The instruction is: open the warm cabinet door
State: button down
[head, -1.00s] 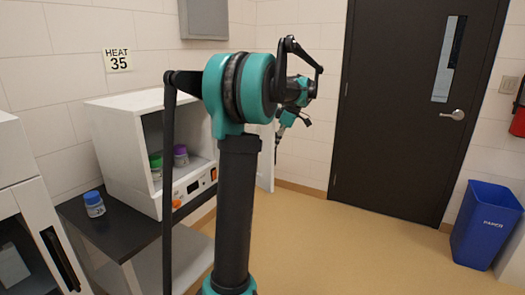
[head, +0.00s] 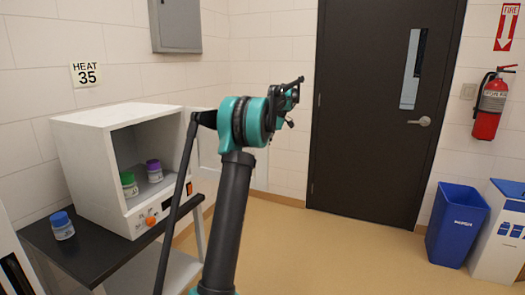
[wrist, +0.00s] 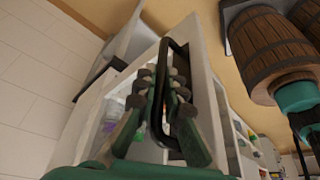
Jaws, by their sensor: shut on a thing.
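The white warm cabinet (head: 115,118) stands at the left below the HEAT 35 sign, and its front is open. A jar with a green cap (head: 130,184) and a jar with a purple cap (head: 154,171) stand inside. The cabinet's white door is swung out and mostly hidden behind my arm in the head view. In the wrist view my gripper (wrist: 165,98) is shut on the black door handle (wrist: 182,57), which is fixed to the white door (wrist: 199,62).
A blue-capped jar (head: 62,226) stands on the dark bench (head: 85,256) left of the cabinet. A dark room door (head: 375,110), a blue bin (head: 457,225) and a fire extinguisher (head: 489,108) are at the right. The floor between is clear.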

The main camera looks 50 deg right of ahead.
jog(key=shift+s+d, duration=0.2)
jog(key=c, duration=1.7)
grip_release()
jog(key=shift+c, duration=0.2)
jog(key=shift+o, duration=0.7)
jog(key=shift+w, duration=0.1)
jog(key=v, duration=1.2)
jog(key=shift+a, duration=0.15)
